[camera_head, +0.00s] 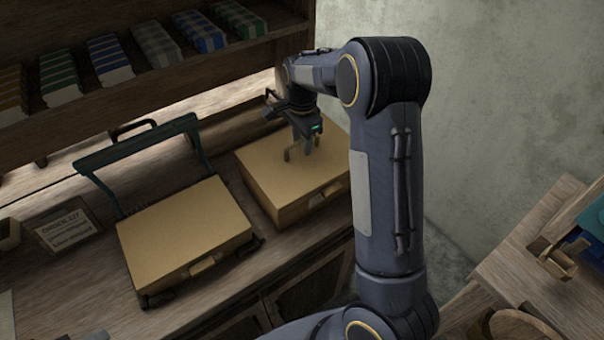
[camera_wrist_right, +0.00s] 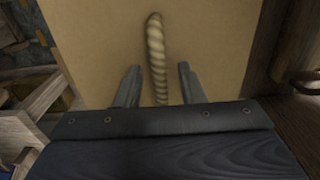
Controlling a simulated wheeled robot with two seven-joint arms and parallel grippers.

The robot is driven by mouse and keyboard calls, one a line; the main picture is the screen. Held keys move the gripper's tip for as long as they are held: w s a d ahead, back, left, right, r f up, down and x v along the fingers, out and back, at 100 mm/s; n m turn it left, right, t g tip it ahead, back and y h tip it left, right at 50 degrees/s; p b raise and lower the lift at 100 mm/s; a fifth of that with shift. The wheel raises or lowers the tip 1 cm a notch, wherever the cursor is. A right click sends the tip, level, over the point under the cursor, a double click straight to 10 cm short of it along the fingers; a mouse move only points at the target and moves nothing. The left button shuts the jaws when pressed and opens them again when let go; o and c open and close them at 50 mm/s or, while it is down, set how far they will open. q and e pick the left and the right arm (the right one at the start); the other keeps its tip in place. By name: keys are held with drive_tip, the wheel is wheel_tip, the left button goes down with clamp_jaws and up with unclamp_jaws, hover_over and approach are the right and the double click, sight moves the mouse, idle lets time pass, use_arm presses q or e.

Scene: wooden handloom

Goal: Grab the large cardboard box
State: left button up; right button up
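Two cardboard boxes are in the head view. One box (camera_head: 278,176) rests on the wooden counter at centre right, partly hidden by my right arm. The other box (camera_head: 188,231) sits further left on a small teal-handled trolley (camera_head: 152,142). My right gripper (camera_head: 302,151) points down over the top of the right-hand box. In the right wrist view its two fingers (camera_wrist_right: 158,72) are apart, with a twisted rope handle (camera_wrist_right: 156,50) between them and the box's tan face (camera_wrist_right: 100,45) behind. I cannot tell whether the fingers touch the rope. My left gripper is not in view.
A wooden shelf (camera_head: 200,72) with folded cloths (camera_head: 158,46) stands above the counter. A small sign (camera_head: 66,228) lies left of the trolley. A plain wall (camera_head: 490,90) is at right, and a wooden bench (camera_head: 515,250) stands at lower right.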

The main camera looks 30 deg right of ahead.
drive_tip(key=shift+f, duration=0.15)
clamp_jaws()
idle(0.4)
idle(1.1)
